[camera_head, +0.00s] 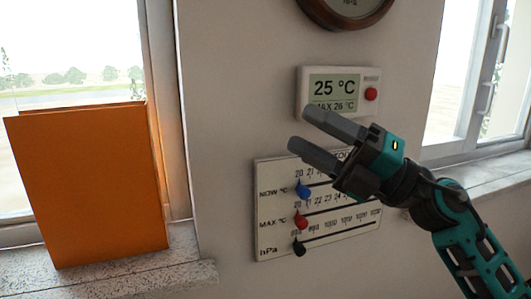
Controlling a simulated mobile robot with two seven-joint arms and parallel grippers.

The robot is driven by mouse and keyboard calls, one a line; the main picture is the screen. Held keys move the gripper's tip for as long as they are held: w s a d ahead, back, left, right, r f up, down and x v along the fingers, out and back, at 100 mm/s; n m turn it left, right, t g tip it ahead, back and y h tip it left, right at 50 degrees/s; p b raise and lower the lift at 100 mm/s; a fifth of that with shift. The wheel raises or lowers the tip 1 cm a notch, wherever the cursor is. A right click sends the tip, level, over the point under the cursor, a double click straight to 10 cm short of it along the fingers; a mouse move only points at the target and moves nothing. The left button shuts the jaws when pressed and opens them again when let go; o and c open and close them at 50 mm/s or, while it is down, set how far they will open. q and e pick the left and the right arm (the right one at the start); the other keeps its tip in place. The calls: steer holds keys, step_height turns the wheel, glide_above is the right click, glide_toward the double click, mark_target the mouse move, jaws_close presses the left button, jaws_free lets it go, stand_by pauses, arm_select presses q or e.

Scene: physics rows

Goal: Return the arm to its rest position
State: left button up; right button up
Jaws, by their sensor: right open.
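My right gripper (298,128) reaches in from the lower right, its teal arm angled up and to the left. Its two dark fingers are apart and nothing shows between them. It is in front of a white slider board (268,242) on the wall and covers part of the board's upper right. The upper finger overlaps the lower left of a digital thermometer (317,74) that reads 25 °C. My left gripper is not in view.
The board has a blue knob (303,190), a red knob (301,222) and a black knob (299,248). An orange folder (88,185) stands on the left stone sill (190,270). A round brown-rimmed gauge (345,22) hangs above. Windows flank the wall.

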steer(key=d+f+m+t+h, duration=0.3)
steer(key=f+m+t+h, duration=0.15)
steer(key=f+m, duration=0.5)
steer(key=d+f+m+t+h, duration=0.3)
steer(key=f+m+h, duration=0.3)
steer(key=f+m, duration=0.35)
steer(key=d+f+m+t+h, duration=0.3)
steer(key=f+m+t+h, duration=0.15)
steer(key=f+m, duration=0.45)
steer(key=s+d+f+m+g+h, duration=0.1)
steer(key=s+f+m+g+h, duration=0.1)
steer(key=s+f, duration=0.6)
steer(key=s+d+f+m+g+h, duration=0.1)
steer(key=s+f+m+g, duration=0.3)
steer(key=f, duration=1)
steer(key=s+g+h, duration=0.1)
steer(key=s+g, duration=0.1)
steer(key=s, duration=0.2)
steer(key=shift+f+h+p, duration=0.15)
steer(key=shift+h+p, duration=0.15)
